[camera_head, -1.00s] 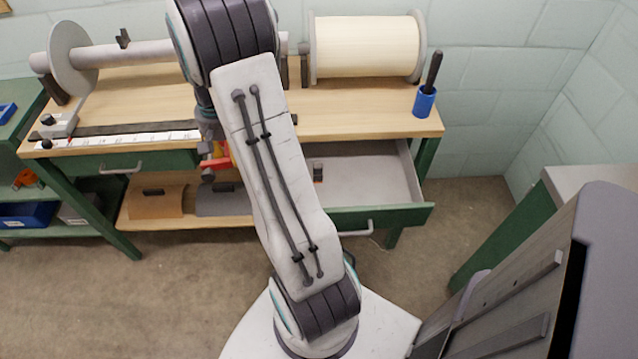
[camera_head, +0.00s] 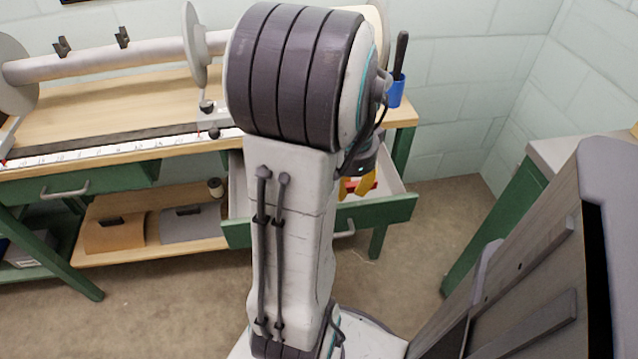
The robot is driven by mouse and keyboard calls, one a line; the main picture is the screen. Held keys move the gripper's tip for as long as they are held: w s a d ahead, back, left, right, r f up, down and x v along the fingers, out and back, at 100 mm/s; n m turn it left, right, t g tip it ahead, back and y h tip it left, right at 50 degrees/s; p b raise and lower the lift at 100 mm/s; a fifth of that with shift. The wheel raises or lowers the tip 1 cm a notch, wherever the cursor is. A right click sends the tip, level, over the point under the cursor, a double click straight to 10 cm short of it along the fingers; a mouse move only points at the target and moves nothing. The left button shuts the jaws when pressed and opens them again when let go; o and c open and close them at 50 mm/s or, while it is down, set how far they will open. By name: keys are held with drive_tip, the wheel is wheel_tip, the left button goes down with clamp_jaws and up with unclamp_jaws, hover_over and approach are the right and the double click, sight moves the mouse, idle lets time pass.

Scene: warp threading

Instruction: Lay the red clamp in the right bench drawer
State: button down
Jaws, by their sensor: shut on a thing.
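The red clamp (camera_head: 372,184) shows only in part, between the yellow fingers of my gripper (camera_head: 358,187). My gripper is shut on it, and my arm hides the rest of the hand. The right bench drawer (camera_head: 385,209) is pulled open, with a green front and a pale grey inside. In the picture, the clamp and gripper lie over the right part of the drawer's opening, inside its front edge. I cannot tell how high they are above the drawer floor. My arm covers the drawer's middle.
The left bench drawer (camera_head: 95,183) is closed. The wooden bench top (camera_head: 130,105) carries a ruler strip, a roller and a blue cup (camera_head: 396,92) with a dark-handled tool. A lower shelf (camera_head: 140,243) holds folders. A grey-topped green cabinet (camera_head: 505,225) stands at right.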

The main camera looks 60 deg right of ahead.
drive_tip(key=shift+s+d+f, duration=0.15)
drive_tip(key=shift+d+f, duration=0.2)
drive_tip(key=d+f+b, duration=0.1)
drive_tip(key=d+f, duration=0.1)
drive_tip(key=d, duration=0.1)
drive_tip(key=w+d+f+b, duration=0.1)
drive_tip(key=d+f, duration=0.1)
drive_tip(key=d, duration=0.1)
drive_tip(key=d+f+b, duration=0.2)
drive_tip(key=d, duration=0.1)
drive_tip(key=shift+w+d, duration=0.2)
drive_tip(key=shift+w, duration=0.15)
drive_tip(key=shift+w+d+f+b, duration=0.15)
drive_tip(key=shift+d+b, duration=0.15)
drive_tip(key=shift+d, duration=0.3)
drive_tip(key=shift+f+b, duration=1.25)
drive_tip(key=shift+f, duration=0.75)
drive_tip(key=shift+f, duration=0.25)
drive_tip(key=c, duration=1.2)
unclamp_jaws()
drive_tip(key=shift+o, duration=0.2)
drive_tip(key=shift+r, duration=0.1)
wheel_tip(320, 180, up, 12)
drive_tip(key=a+p, duration=0.1)
drive_tip(key=p, duration=0.4)
drive_tip(key=shift+r+p, duration=0.15)
drive_tip(key=shift+p, duration=0.2)
